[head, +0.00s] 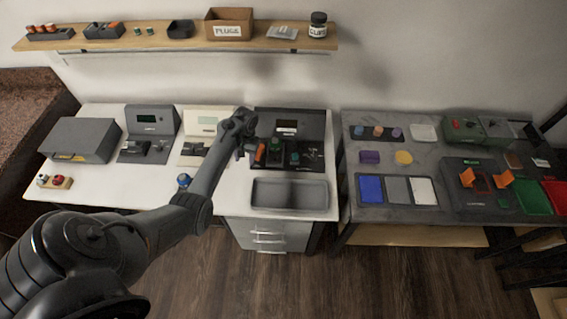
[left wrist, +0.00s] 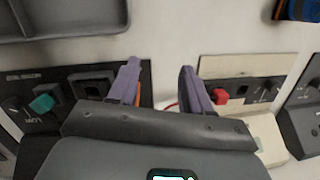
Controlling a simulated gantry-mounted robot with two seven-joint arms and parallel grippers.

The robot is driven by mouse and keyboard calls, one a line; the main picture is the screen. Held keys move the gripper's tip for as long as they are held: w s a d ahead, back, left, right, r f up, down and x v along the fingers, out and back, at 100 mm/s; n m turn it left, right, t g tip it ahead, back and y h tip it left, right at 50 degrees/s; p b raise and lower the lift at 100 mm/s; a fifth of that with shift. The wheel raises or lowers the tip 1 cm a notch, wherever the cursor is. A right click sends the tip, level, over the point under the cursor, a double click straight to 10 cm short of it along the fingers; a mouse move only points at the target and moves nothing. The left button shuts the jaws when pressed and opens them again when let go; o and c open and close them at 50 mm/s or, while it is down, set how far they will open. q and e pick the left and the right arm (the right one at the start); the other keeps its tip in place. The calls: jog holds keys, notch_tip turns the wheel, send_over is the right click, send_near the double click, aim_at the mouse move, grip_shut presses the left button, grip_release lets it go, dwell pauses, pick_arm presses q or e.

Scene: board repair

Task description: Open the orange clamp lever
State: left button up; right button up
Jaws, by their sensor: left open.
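An orange lever (head: 260,152) stands upright on the black-faced device (head: 313,155) on the white table. Beside it to the right is a green part (head: 275,147). My left gripper (head: 240,154) is just left of the orange lever, pointing down. In the left wrist view, its two purple fingers (left wrist: 158,75) are apart, with nothing held between them. A strip of orange (left wrist: 138,96) shows at the left finger, mostly hidden behind it; I cannot tell whether they touch. My right gripper is not in view.
A grey tray (head: 290,207) lies in front of the device. A cream device (head: 207,122) with a red part (left wrist: 220,96) stands to the left. The right-hand table (head: 400,207) holds another device with two orange flaps (head: 502,179). A shelf (head: 180,40) is above.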

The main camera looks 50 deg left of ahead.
pick_arm(q)
notch_tip(320, 180, up, 5)
jog(key=t+b, duration=0.2)
send_over(258, 155)
notch_tip(258, 155, down, 10)
jog(key=shift+s+d+f+b, duration=0.1)
jog(key=shift+f+b, duration=0.15)
jog(key=shift+b, duration=0.5)
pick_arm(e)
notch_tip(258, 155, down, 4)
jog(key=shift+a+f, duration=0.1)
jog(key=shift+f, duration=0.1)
